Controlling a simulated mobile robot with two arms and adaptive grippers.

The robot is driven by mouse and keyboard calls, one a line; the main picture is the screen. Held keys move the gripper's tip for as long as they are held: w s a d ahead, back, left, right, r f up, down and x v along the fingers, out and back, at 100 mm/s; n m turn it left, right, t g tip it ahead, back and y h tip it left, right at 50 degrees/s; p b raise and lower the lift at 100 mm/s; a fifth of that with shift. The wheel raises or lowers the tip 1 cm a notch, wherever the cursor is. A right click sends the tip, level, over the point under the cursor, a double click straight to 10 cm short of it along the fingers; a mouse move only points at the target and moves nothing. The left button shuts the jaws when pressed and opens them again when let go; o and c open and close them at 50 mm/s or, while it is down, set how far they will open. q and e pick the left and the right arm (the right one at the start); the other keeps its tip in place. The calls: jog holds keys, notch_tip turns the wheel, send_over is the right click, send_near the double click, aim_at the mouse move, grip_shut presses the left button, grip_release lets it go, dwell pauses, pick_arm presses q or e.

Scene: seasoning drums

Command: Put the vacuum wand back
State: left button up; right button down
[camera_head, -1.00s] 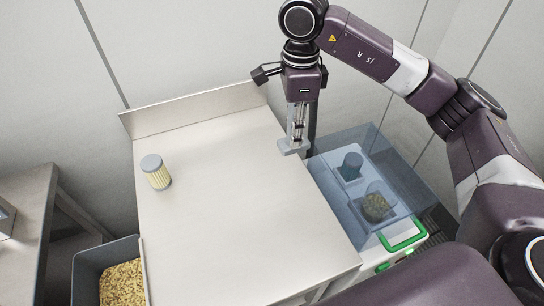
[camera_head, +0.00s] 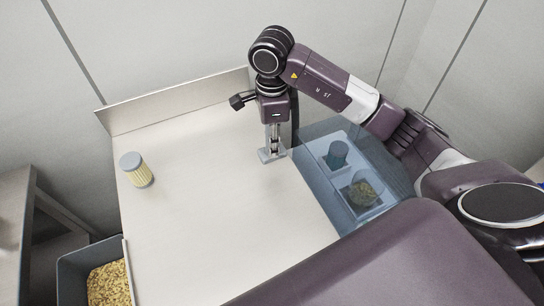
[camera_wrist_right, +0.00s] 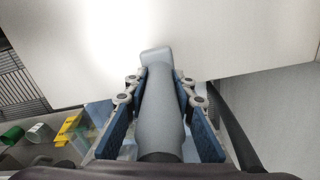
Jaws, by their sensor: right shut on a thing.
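The vacuum wand is a grey tube with a wide, flat nozzle (camera_head: 271,154). My right gripper (camera_head: 273,128) is shut on it near the right edge of the steel table (camera_head: 205,200). In the right wrist view the wand (camera_wrist_right: 163,100) lies between the blue finger pads of the right gripper (camera_wrist_right: 163,112), its head pointing away over the pale table top. A dark hose runs beside it at the right. Whether the nozzle touches the table, I cannot tell. The wand's holder is not clearly visible. My left gripper is not in view.
A drum with yellowish contents and a grey lid (camera_head: 137,170) stands at the table's left. A bin of yellow pieces (camera_head: 108,284) is at lower left. A clear blue-tinted box (camera_head: 318,150) holding two containers stands right of the table. The middle of the table is clear.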

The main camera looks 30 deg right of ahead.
jog(key=shift+f, duration=0.95)
notch_tip(320, 180, down, 4)
jog(key=shift+r+p, duration=0.1)
jog(key=shift+p, duration=0.55)
jog(key=shift+f, duration=0.35)
jog(key=shift+f, duration=0.1)
jog(key=shift+f, duration=0.15)
jog(key=c, duration=1.6)
grip_release()
